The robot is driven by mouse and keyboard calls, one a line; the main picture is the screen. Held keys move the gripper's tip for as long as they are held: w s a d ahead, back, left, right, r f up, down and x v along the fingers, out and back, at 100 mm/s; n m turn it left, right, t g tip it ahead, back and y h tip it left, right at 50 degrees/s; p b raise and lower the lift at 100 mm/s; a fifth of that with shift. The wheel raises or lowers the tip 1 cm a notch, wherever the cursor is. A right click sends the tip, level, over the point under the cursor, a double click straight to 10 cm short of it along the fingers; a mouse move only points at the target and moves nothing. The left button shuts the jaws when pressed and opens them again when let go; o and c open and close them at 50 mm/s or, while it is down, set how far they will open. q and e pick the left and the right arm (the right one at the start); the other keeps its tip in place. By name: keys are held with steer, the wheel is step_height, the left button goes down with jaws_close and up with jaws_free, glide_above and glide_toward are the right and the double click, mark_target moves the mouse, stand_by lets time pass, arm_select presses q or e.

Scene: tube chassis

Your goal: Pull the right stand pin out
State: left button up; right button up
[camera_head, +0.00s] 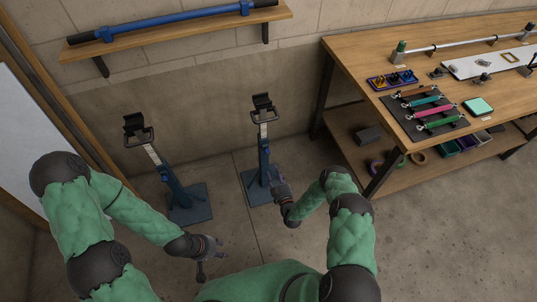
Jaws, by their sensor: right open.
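The right stand (263,156) is a blue post on a flat base, with a pale scale strip and a dark cradle on top. It stands upright on the floor near the wall. My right gripper (279,184) is open beside the lower part of its post, on the right side. The right stand's pin cannot be made out; the gripper may cover it. The left stand (178,190) is similar and leans to the left in the picture. My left gripper (207,254) is low, in front of and between the stands, apart from both. Its finger opening is unclear.
A wooden workbench (345,62) with tools and a lower shelf stands at the right, its near leg close to my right arm. A wall shelf (190,29) holds a blue bar (175,20). The floor between the stands is clear.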

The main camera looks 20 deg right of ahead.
mark_target(268, 154)
steer(key=w+b, duration=0.3)
steer(key=w, duration=0.6)
steer(key=shift+a, duration=0.15)
steer(key=shift+w+b, duration=0.3)
steer(key=shift+w, duration=0.3)
jaws_close()
